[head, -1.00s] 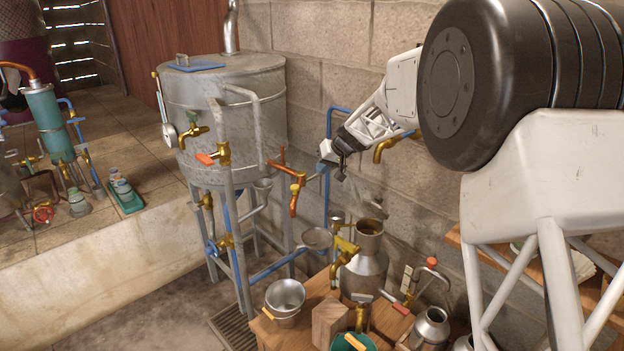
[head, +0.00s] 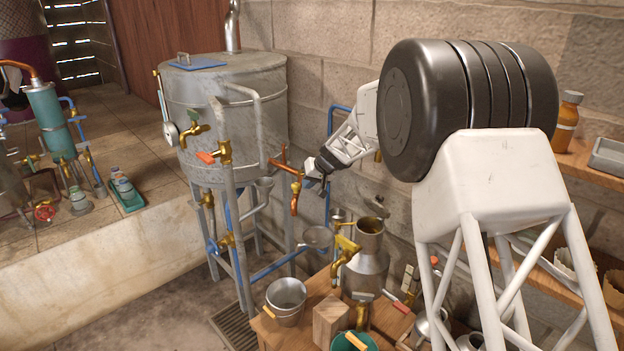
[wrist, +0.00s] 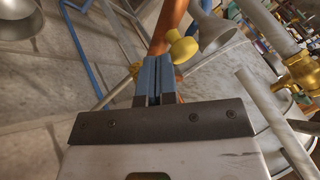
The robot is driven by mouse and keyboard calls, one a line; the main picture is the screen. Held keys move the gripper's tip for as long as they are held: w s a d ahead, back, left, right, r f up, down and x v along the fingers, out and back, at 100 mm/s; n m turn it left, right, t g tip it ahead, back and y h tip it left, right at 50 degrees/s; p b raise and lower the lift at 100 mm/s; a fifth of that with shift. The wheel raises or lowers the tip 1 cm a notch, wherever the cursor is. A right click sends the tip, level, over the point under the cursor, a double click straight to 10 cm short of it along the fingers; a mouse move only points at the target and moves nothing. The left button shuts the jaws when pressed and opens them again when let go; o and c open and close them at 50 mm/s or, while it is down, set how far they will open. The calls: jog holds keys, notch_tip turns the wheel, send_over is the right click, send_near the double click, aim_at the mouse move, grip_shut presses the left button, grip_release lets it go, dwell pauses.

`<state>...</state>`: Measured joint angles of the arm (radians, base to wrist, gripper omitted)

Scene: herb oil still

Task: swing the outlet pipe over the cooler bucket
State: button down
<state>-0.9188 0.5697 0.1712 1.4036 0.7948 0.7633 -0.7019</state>
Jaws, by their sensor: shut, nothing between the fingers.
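The copper outlet pipe (head: 294,202) hangs down from an elbow on a copper arm at the right side of the large grey still (head: 225,110). A brass-coloured knob is at its bend. My gripper (head: 309,173) is shut and empty, just right of the pipe's upper part. In the wrist view the blue fingers (wrist: 156,65) lie in front of the copper pipe (wrist: 168,30), close to the yellow knob (wrist: 183,49); whether they touch I cannot tell. A metal bucket (head: 286,295) stands below, on the wooden table's left corner. A teal bucket (head: 352,343) is also there; which is the cooler bucket is unclear.
A metal can (head: 366,265) and a brass tap (head: 343,262) stand on the wooden table (head: 268,328). A metal funnel (head: 318,237) is below the pipe. Blue pipes and grey legs crowd the still's base. The block wall is close behind my gripper.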

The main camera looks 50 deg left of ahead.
aim_at(295, 186)
jog(key=shift+s+a+f, duration=0.1)
jog(key=shift+a+f, duration=0.05)
dwell(0.3)
jog(key=shift+s+a+m+t, duration=0.6)
jog(key=shift+s+a+m, duration=0.25)
jog(key=shift+s+m, duration=0.25)
jog(key=shift+s+a, duration=0.6)
jog(key=shift+a, duration=0.15)
jog(key=shift+r, duration=0.35)
jog(key=shift+w+d+r, duration=0.1)
jog(key=shift+d+r, duration=0.25)
jog(key=shift+r, duration=0.1)
jog(key=d+f+v, duration=0.1)
jog(key=v, duration=0.8)
jog(key=shift+w, duration=0.4)
jog(key=shift+d+r, duration=0.1)
